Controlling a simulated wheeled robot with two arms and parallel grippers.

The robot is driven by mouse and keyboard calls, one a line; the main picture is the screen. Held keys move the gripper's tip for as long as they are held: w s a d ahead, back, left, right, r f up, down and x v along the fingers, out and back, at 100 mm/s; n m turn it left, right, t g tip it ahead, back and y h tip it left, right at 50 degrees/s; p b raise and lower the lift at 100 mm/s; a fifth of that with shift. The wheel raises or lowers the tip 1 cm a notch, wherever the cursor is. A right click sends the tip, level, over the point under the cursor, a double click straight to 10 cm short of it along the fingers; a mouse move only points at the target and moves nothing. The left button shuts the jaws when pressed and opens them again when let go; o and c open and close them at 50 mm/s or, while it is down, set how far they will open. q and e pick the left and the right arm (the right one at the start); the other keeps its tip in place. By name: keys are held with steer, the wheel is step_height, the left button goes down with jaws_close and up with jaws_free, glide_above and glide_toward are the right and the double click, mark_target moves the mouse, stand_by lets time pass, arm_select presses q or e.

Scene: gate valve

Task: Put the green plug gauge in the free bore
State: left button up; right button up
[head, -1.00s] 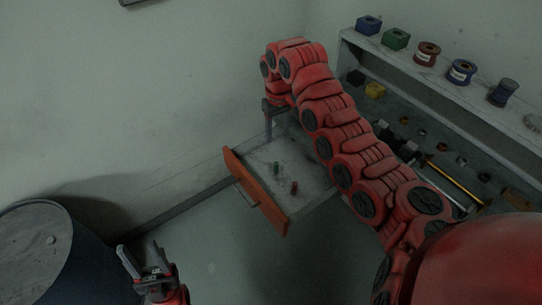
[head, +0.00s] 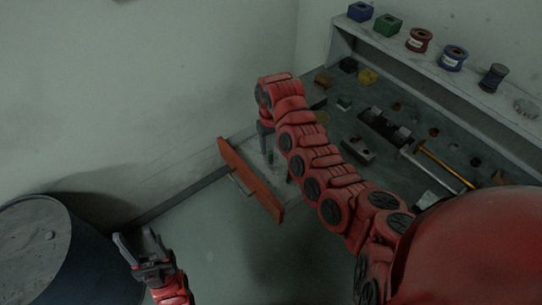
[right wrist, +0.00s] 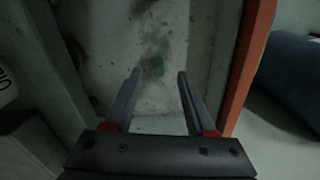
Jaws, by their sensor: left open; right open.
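My right gripper (right wrist: 159,75) is open over the drawer. In the head view my right gripper (head: 266,136) points down, partly hidden by its own arm. My left gripper (head: 137,240) is open and empty at lower left, away from the drawer. I cannot make out the free bore for certain.
A grey block (head: 358,150) and a yellow-handled tool (head: 446,166) lie on the bench among small parts. A shelf (head: 455,85) behind holds spools and boxes. A dark drum (head: 70,250) stands at lower left. Free floor lies before the drawer.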

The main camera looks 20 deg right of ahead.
mark_target(271, 152)
steer(key=shift+f, duration=0.25)
step_height(271, 152, down, 4)
steer(key=shift+w+r+p, duration=0.1)
steer(key=shift+r+p, duration=0.05)
steer(key=shift+p, duration=0.65)
steer(key=shift+f, duration=0.4)
jaws_close()
